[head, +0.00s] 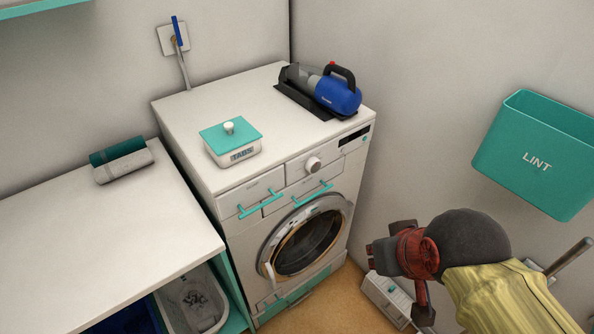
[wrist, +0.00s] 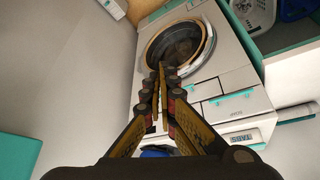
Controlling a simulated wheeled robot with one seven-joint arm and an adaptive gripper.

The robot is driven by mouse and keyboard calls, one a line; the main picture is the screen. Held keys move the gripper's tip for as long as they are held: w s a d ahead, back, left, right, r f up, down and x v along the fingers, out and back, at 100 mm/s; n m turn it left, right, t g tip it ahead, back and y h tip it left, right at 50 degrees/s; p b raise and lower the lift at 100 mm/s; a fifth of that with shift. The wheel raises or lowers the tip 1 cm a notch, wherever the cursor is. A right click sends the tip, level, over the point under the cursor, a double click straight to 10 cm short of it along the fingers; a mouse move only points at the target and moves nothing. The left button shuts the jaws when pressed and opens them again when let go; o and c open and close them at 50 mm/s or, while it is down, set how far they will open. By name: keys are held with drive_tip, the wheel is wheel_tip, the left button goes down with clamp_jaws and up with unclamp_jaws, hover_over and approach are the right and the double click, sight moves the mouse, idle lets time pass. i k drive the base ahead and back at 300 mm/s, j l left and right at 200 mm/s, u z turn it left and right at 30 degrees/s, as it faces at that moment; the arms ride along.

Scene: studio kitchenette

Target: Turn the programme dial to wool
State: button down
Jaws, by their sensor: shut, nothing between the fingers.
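The dial's markings are too small to read. In the head view my gripper (head: 374,257) is in front and to the right of the machine, lower than the dial and apart from it. The wrist view shows its fingers (wrist: 162,72) shut together with nothing between them. They point toward the round door (wrist: 180,47) in that picture and cover part of the front panel, where the dial cannot be made out.
A tabs box (head: 233,150) and a blue handheld vacuum (head: 338,95) stand on the machine's top. Teal handles (head: 260,204) stick out from the front. A teal lint bin (head: 535,150) hangs on the right wall. A white boxy object (head: 385,298) sits low by my gripper.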

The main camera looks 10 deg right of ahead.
sight(313, 165)
drive_tip(key=i+j, duration=0.1)
drive_tip(key=j, duration=0.25)
drive_tip(key=i+j+u, duration=0.15)
drive_tip(key=j, duration=0.55)
drive_tip(key=i+j+u, duration=0.1)
drive_tip(key=j, duration=0.25)
